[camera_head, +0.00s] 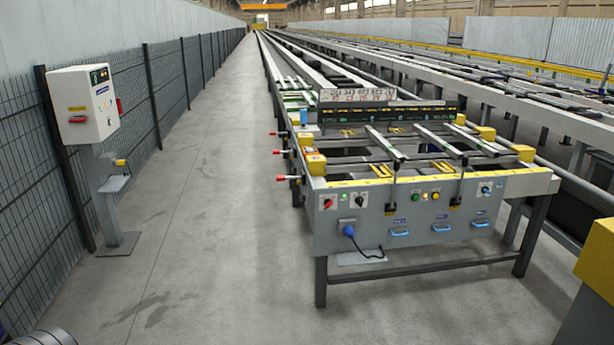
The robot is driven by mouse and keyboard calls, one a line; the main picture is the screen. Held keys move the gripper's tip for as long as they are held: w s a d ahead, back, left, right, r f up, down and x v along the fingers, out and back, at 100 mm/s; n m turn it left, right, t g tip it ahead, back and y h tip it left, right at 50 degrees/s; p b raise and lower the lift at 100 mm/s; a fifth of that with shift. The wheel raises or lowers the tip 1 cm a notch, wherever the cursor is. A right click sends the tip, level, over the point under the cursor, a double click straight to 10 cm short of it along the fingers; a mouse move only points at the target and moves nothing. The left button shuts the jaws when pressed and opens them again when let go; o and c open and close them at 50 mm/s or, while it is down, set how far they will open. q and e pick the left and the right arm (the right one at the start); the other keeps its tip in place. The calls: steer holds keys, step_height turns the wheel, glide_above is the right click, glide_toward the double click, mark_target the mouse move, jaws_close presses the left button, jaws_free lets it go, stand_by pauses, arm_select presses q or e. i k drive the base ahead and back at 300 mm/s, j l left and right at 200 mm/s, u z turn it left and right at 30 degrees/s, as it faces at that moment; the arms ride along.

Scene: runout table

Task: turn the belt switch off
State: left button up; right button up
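The runout table (390,225) stands right of centre, its grey front panel facing me. On the panel's left end are a red rotary switch (328,203) and a black rotary switch (360,200) on a light plate. A blue round switch (486,189) sits near the right end. Small green and yellow round buttons (435,196) are between them. The labels are too small to read, so I cannot tell which one is the belt switch or its setting. Neither of my grippers is in view.
A white control box (84,105) on a post stands at left by the mesh fence (165,90). Red-tipped levers (283,177) stick out from the table's left side. A blue plug with cable (349,231) hangs on the front. The grey floor aisle (200,200) is clear.

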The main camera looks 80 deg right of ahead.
mark_target(327, 202)
steer(key=z, duration=3.45)
steer(key=i+z, duration=0.1)
steer(key=i, duration=0.65)
steer(key=i+z, duration=0.15)
steer(key=i, duration=0.65)
steer(key=i+j+z, duration=0.1)
steer(key=i, duration=0.65)
steer(key=j, duration=0.1)
